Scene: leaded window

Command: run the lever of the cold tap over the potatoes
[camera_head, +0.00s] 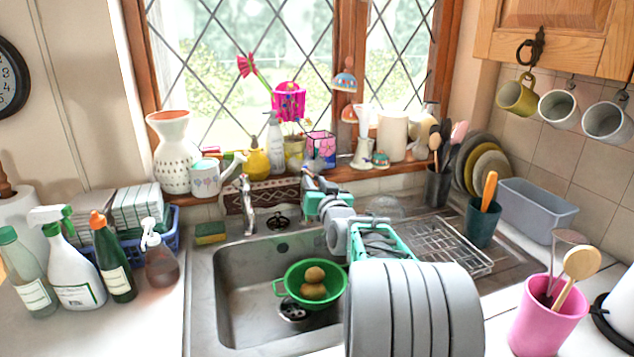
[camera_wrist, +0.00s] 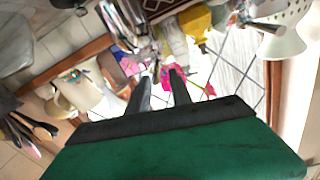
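A green colander (camera_head: 284,289) with brown potatoes (camera_head: 313,291) in it stands in the sink (camera_head: 232,300). A chrome tap (camera_head: 246,200) stands at the sink's back left. My gripper (camera_head: 308,183) reaches over the back of the sink, right of that tap, near the sill. In the wrist view my gripper's two dark fingers (camera_wrist: 160,76) are apart with nothing between them. Chrome metal (camera_wrist: 125,22) shows beyond them, probably tap parts. Which tap is the cold one, and whether a second tap stands behind my gripper, I cannot tell. My forearm hides part of the sink's right side.
The windowsill holds a white vase (camera_head: 173,153), a mug (camera_head: 205,178), a yellow bottle (camera_head: 256,160) and a pink pot (camera_head: 289,102). Spray bottles (camera_head: 72,262) stand at left, a sponge (camera_head: 210,233) near the tap. A dish rack (camera_head: 446,245) and pink pot (camera_head: 546,318) are right.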

